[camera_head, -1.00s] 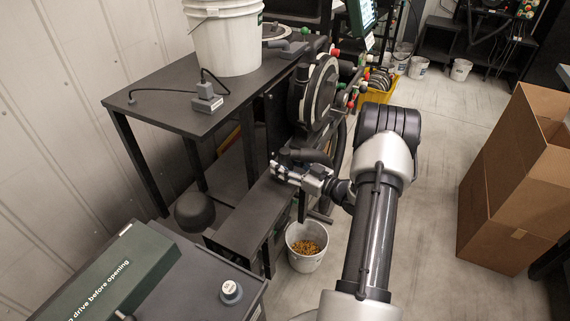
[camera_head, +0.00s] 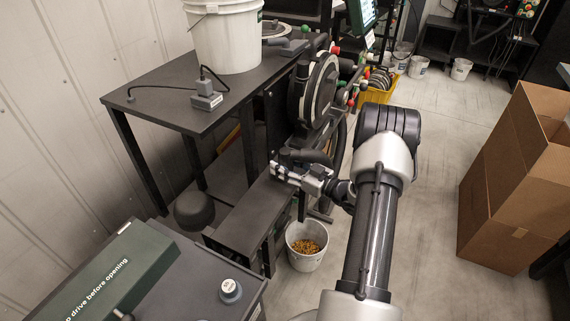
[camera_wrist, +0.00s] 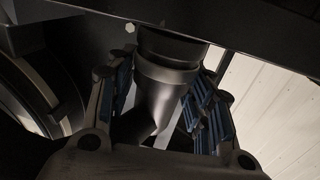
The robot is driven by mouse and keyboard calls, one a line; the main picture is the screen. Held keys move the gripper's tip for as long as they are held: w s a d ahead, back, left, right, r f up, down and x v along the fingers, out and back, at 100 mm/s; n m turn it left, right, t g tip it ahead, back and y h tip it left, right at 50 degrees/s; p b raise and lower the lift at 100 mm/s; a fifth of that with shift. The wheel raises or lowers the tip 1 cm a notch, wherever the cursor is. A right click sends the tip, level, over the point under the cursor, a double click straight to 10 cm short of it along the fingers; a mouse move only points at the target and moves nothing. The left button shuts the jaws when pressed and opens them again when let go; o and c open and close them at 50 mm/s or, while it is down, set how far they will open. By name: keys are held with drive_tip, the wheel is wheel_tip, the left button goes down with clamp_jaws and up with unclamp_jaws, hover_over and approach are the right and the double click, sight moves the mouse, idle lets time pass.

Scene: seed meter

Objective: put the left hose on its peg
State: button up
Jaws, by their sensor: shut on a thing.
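My gripper (camera_head: 284,172) is beside the dark seed meter frame, just above the low black ledge. In the wrist view its blue-padded fingers (camera_wrist: 165,98) are shut on a dark, smooth hose end (camera_wrist: 163,76), one pad on each side. The hose's upper part runs up against a dark beam in that view. In the head view a short dark hose (camera_head: 308,156) shows just behind the gripper. I cannot make out the peg; whether the hose touches one is hidden.
The round meter disc (camera_head: 317,92) stands close behind the gripper. The low black ledge (camera_head: 245,222) lies below it. A white bucket of seed (camera_head: 306,258) stands on the floor nearby. A cardboard box (camera_head: 500,200) is at the right, with open floor between.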

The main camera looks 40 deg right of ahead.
drive_tip(key=o, duration=1.3)
drive_tip(key=shift+f, duration=0.1)
drive_tip(key=shift+s, duration=0.1)
drive_tip(key=v, duration=1.2)
